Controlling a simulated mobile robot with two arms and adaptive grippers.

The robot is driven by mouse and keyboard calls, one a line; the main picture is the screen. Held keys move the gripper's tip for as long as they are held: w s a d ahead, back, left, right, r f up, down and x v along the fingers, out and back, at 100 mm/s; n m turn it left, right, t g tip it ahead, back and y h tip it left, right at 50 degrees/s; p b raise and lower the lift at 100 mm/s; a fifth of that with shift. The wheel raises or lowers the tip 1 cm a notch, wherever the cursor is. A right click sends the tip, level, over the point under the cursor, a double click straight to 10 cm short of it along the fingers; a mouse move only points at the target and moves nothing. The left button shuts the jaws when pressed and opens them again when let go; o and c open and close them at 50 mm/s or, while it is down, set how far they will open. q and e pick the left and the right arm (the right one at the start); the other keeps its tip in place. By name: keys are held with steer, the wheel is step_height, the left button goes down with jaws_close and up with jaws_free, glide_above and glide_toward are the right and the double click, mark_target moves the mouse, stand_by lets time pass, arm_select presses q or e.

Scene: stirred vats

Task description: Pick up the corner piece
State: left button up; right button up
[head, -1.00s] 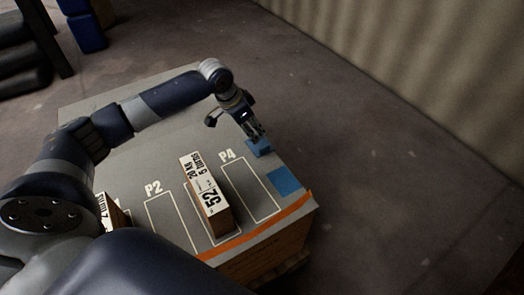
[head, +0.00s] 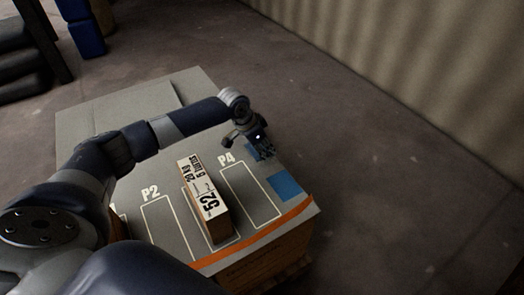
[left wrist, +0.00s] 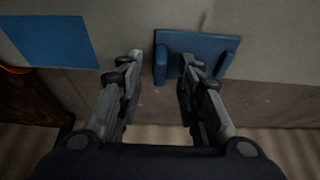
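The corner piece is a small blue angled part at the far edge of the grey top. In the left wrist view the corner piece (left wrist: 212,45) lies just beyond my fingertips, right of centre. In the head view my left gripper (head: 262,153) is over it and hides most of it. In the left wrist view my left gripper (left wrist: 160,66) is open with nothing between its fingers. The right finger overlaps the piece in the picture; the left finger is beside it. I cannot tell whether they touch. My right gripper is out of view.
The grey top (head: 150,180) has white outlines marked P2 and P4. A labelled box (head: 215,224) stands between them. A blue square (head: 285,186) is also in the left wrist view (left wrist: 45,42). An orange strip (head: 250,238) runs along one edge. Open floor lies to the right.

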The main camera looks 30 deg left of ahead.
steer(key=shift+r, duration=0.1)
arm_select(q)
jaws_close()
steer(key=shift+r, duration=0.1)
stand_by(0.3)
steer(key=shift+r, duration=0.25)
steer(key=v, duration=0.1)
steer(key=p+v, duration=0.1)
steer(key=v, duration=0.1)
steer(key=shift+w+d, duration=0.1)
steer(key=shift+d, duration=0.15)
steer(key=s+p, duration=0.1)
steer(key=s, duration=0.4)
steer(key=s+r+p, duration=0.1)
steer(key=s, duration=0.4)
steer(key=s+p, duration=0.1)
steer(key=s, duration=0.4)
steer(key=shift+s+a+r, duration=0.1)
steer(key=shift+a+r, duration=0.05)
steer(key=shift+r, duration=0.05)
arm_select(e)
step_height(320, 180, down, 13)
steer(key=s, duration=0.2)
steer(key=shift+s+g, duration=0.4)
